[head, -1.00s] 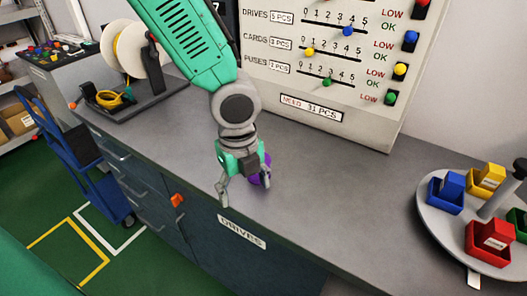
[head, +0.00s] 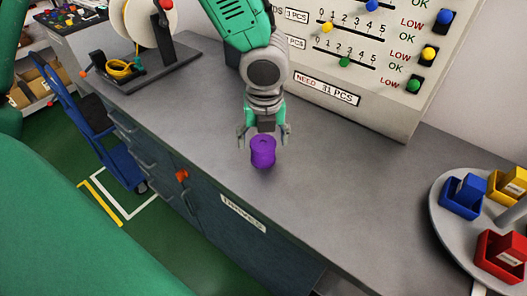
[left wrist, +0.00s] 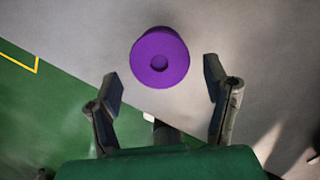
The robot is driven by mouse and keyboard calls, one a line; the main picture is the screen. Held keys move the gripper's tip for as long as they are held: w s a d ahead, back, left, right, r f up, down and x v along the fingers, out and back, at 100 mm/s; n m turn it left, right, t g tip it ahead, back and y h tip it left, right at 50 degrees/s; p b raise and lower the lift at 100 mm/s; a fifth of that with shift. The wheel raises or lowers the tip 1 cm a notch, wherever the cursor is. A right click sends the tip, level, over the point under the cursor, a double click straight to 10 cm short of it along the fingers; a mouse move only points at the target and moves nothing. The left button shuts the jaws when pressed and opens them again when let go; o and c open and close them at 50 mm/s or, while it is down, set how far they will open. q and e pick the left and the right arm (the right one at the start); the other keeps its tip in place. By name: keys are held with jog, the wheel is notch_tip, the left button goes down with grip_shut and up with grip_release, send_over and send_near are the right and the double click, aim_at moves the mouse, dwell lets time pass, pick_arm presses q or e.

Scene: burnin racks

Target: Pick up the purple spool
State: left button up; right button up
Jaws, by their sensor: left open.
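The purple spool (head: 263,152) stands upright on the grey counter near its front edge. It also shows in the left wrist view (left wrist: 159,57), seen from its top end, with a round recess in the middle. My left gripper (head: 264,138) is open and empty, just behind and above the spool in the head view. In the left wrist view its two fingers (left wrist: 163,85) are spread, and the spool lies beyond the fingertips, centred a little left of the gap. My right gripper does not show.
The grey counter (head: 330,190) is clear around the spool. A reel stand (head: 150,65) with yellow cord is at the back left. A board with coloured knobs (head: 370,90) stands behind. A round tray (head: 447,222) with coloured bins is at the right. A blue cart (head: 85,135) stands at the left.

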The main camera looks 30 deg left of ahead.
aim_at(264, 144)
pick_arm(q)
jog(key=f, duration=0.2)
jog(key=w+f+b, duration=0.1)
jog(key=f, duration=0.1)
jog(key=shift+a+f, duration=0.1)
jog(key=shift+f, duration=0.1)
jog(key=shift+a+f, duration=0.2)
jog(key=shift+a, duration=0.05)
jog(key=shift+s+a, duration=0.1)
jog(key=shift+a, duration=0.05)
jog(key=shift+c, duration=1.2)
jog(key=c, duration=1)
jog(key=shift+d, duration=0.3)
jog(key=shift+c, duration=0.2)
